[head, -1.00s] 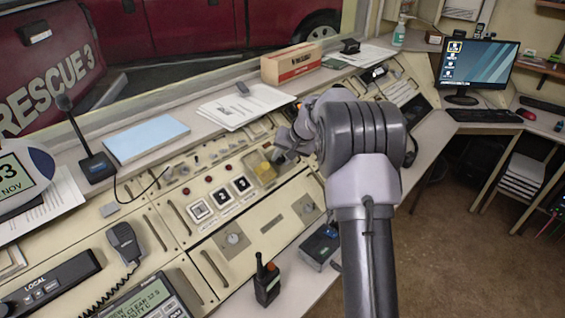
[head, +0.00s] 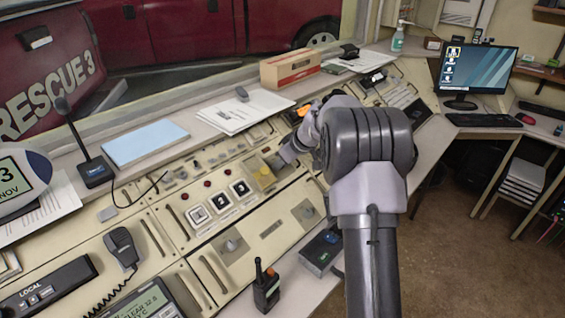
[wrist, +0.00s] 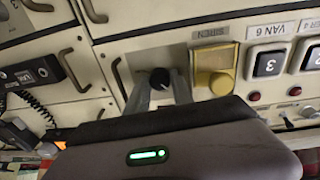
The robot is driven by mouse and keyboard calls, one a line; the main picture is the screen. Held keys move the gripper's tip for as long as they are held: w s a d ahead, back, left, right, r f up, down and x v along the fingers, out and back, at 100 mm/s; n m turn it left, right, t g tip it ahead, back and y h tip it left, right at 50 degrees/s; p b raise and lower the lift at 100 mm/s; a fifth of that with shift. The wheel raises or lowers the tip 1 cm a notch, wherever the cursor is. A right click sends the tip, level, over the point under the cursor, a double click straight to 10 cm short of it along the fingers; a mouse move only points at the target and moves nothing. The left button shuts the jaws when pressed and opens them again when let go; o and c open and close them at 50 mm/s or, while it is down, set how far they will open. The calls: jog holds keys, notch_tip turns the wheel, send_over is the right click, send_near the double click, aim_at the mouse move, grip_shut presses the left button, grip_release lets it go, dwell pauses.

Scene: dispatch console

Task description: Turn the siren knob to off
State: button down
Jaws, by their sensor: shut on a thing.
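The siren knob (wrist: 160,78) is small and black. Which position the knob points to cannot be made out.
A yellow square block (wrist: 214,70) sits close beside the knob; it also shows in the head view (head: 263,176). Numbered switches (head: 220,202) line the panel to the left. A handheld radio (head: 266,287) stands at the front ledge.

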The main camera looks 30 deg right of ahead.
jog(key=shift+n, duration=2.3)
jog(key=c, duration=1.1)
grip_release()
jog(key=p+v, duration=0.5)
jog(key=v, duration=1.2)
jog(key=shift+s+d, duration=0.2)
jog(key=shift+d, duration=0.15)
